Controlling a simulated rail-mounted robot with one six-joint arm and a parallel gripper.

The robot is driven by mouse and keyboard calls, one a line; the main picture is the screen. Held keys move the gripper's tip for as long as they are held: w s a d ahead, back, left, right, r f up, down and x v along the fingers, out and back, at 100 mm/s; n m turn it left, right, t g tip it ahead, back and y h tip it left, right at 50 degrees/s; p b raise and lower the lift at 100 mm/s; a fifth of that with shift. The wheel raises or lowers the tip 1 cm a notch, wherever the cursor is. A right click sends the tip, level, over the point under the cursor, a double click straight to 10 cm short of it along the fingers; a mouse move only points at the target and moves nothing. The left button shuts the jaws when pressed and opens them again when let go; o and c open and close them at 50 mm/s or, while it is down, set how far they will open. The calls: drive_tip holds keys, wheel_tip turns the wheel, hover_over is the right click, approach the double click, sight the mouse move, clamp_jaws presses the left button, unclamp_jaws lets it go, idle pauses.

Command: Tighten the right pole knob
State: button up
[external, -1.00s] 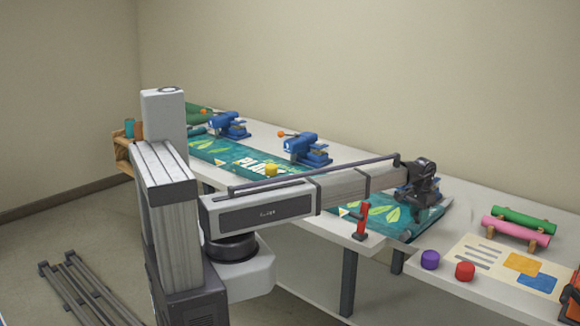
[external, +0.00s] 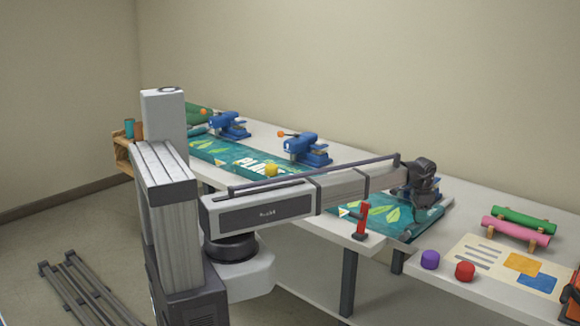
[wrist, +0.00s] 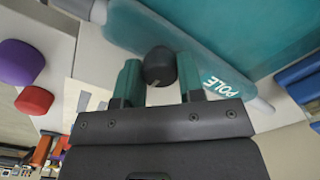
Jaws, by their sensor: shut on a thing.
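The banner pole (wrist: 215,75), marked "POLE", crosses the wrist view along the edge of the teal banner. A round black knob (wrist: 159,67) sits beside the pole, between the two teal fingers of my gripper (wrist: 160,72). My gripper is shut on the knob, one finger on each side. In the external view, my wrist is over the right end of the teal banner (external: 378,217). The knob and fingertips cannot be made out there.
A purple cap (external: 430,260) and red cap (external: 465,271) stand on the right table (external: 420,276). A red-handled tool (external: 362,221) stands at the front edge. Two blue presses (external: 305,148) stand farther left. Green and pink rolls (external: 518,231) lie at the right.

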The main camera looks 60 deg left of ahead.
drive_tip(key=o, duration=0.9)
drive_tip(key=shift+r, duration=0.1)
wheel_tip(320, 180, up, 11)
drive_tip(key=p, duration=1.1)
drive_tip(key=shift+f, duration=0.2)
drive_tip(key=s+n, duration=0.1)
drive_tip(key=s, duration=0.8)
drive_tip(key=s+n, duration=0.2)
drive_tip(key=s, duration=0.8)
drive_tip(key=s+n, duration=0.2)
drive_tip(key=s, duration=0.8)
